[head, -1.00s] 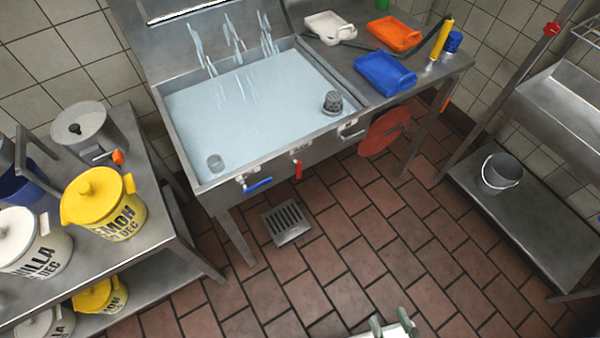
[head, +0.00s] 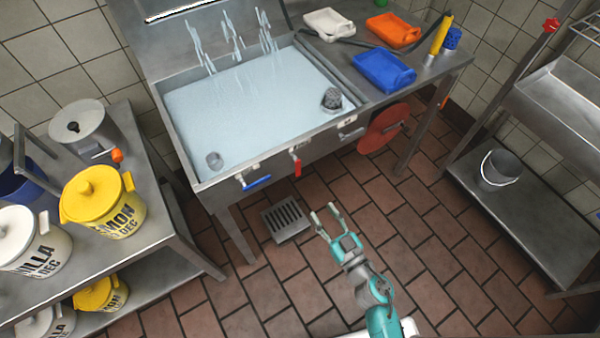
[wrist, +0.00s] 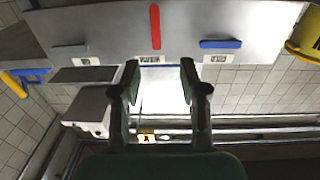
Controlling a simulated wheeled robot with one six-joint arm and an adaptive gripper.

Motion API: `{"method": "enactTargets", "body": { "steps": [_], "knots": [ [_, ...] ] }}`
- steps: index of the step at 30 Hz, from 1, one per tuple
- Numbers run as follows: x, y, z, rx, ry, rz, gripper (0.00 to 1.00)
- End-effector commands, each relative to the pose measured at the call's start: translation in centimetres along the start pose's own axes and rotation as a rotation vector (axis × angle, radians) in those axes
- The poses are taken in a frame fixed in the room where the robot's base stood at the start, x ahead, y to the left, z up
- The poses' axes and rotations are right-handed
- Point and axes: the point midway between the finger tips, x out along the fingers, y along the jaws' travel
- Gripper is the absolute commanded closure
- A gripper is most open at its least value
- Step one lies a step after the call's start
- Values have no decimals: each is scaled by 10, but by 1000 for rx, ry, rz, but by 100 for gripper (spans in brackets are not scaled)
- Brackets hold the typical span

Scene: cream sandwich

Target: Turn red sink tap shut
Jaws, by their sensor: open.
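The red tap handle (head: 297,165) sits on the front panel of the sink (head: 330,133), right of the blue tap handle (head: 257,184). It points down the panel in the head view. In the wrist view the red handle (wrist: 155,27) stands above the gap between my fingers, with the blue handle (wrist: 220,44) to its right. My gripper (head: 323,212) is open and empty, in front of and below the red handle, apart from it. Water streams into the full sink basin.
A floor drain (head: 285,220) lies under the sink. A red disc (head: 384,131) is below the sink's right end. Yellow and white tubs stand on the left table (head: 178,252). A bucket (head: 499,169) rests on the right shelf. The tiled floor between is clear.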

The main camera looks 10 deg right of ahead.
Motion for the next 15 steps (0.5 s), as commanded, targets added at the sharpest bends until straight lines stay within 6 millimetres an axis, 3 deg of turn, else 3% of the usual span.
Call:
{"method": "enactTargets", "body": {
  "steps": [3,15],
  "knots": [
    [28,8,5,-4,-7,-22,56],
    [66,12,9,-4,-17,-41,56]
  ]
}}
